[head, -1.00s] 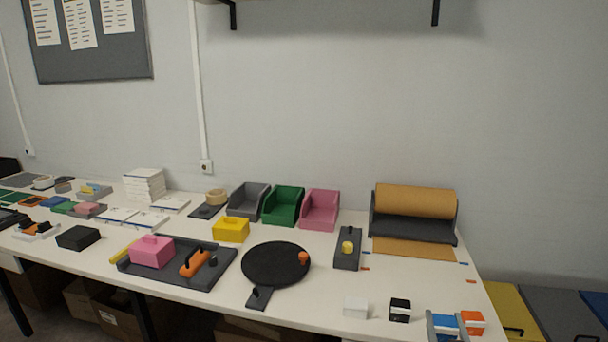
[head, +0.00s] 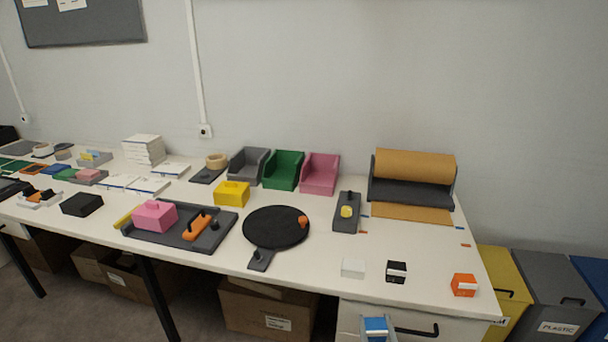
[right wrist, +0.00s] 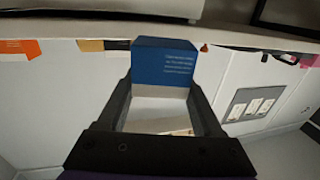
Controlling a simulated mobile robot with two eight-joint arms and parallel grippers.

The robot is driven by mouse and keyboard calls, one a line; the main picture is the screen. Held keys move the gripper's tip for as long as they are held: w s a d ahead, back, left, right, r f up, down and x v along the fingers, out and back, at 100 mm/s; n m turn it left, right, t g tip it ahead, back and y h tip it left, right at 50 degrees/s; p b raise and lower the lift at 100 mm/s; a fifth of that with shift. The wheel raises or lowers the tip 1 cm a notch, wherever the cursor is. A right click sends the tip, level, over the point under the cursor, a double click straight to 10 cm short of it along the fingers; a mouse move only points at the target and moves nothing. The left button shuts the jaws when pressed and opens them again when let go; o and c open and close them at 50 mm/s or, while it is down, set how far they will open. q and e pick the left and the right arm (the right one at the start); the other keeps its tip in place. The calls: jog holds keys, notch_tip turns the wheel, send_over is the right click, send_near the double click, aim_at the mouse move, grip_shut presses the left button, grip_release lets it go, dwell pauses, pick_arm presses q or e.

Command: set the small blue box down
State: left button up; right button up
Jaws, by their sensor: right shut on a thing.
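The small blue box (head: 376,325) is held in my right gripper (head: 377,334) at the bottom of the head view. There it appears in front of the table's front edge, over the white drawer front, apart from the tabletop. In the right wrist view, the blue box (right wrist: 165,66) sits between the two dark fingers (right wrist: 163,90), its blue face with small white print showing. My right gripper is shut on it. My left gripper is not in view.
On the table (head: 310,270) near the front edge stand a white box (head: 353,268), a black-and-white box (head: 397,272) and an orange box (head: 464,285). Bare tabletop lies between the black and orange boxes. A round black board (head: 276,227) lies further left. Bins (head: 550,290) stand right of the table.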

jog(key=w+r+p, duration=0.5)
jog(key=w+r, duration=0.1)
jog(key=r, duration=0.3)
jog(key=w+r+p, duration=0.6)
jog(key=r, duration=0.3)
jog(key=shift+r, duration=0.25)
